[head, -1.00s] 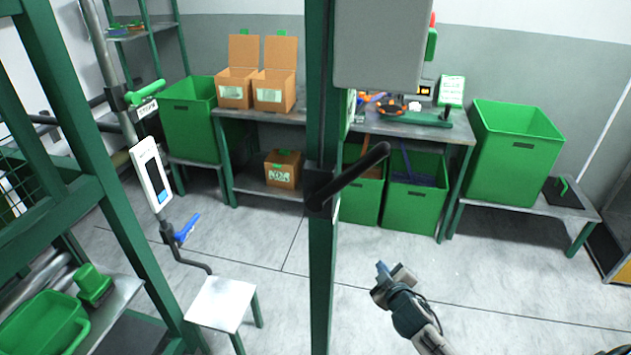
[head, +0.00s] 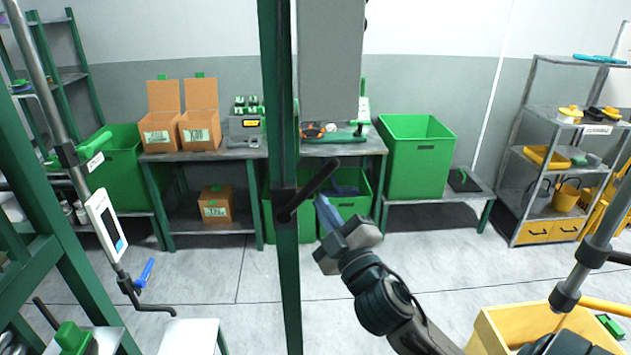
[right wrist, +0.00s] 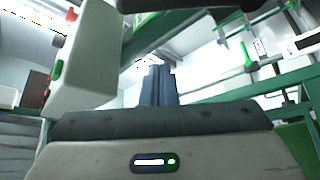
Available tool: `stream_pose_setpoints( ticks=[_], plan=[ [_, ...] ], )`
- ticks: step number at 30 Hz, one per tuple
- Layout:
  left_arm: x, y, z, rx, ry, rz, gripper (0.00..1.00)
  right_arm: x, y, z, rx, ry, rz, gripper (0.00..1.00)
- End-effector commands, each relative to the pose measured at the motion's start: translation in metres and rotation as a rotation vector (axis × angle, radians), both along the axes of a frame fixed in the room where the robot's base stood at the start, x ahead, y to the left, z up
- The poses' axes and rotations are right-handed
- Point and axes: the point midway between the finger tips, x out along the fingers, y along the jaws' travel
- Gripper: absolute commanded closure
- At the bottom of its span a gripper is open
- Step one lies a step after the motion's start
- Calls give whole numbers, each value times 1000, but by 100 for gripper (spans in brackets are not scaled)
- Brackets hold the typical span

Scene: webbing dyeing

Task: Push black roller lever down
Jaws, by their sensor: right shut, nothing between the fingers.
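The black roller lever (head: 312,187) sticks out from a dark mount on the green upright post (head: 286,265) in the middle of the head view. It slants up and to the right. My right gripper (head: 324,208) is shut and empty, its fingertips just right of and below the lever in the picture. I cannot tell whether they touch it. In the right wrist view the shut fingers (right wrist: 159,85) point ahead, and a dark bar (right wrist: 190,5) crosses the top edge; I cannot tell if it is the lever. My left gripper is not in view.
A grey box (head: 330,60) sits above the lever beside the post. Behind are a workbench (head: 205,155), green bins (head: 418,160) and a shelf rack (head: 520,190). A yellow container (head: 490,325) is at the lower right. Floor shows between the post and the back bench.

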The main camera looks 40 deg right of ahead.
Motion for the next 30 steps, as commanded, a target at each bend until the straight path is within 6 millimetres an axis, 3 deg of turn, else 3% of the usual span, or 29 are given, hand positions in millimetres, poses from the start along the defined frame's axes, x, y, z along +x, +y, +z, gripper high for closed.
stream_pose_setpoints(
  ticks=[8, 21, 24, 30],
  plan=[
    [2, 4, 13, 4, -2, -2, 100, 14, -2, 8, 1, 0, 0, 100],
    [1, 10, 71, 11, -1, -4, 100, 96, -13, 40, 5, 2, 0, 100],
    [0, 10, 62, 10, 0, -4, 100, 92, -22, 22, -6, 5, -2, 100],
    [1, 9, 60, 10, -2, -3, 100, 87, -35, 11, -2, 4, -1, 100]
  ],
)
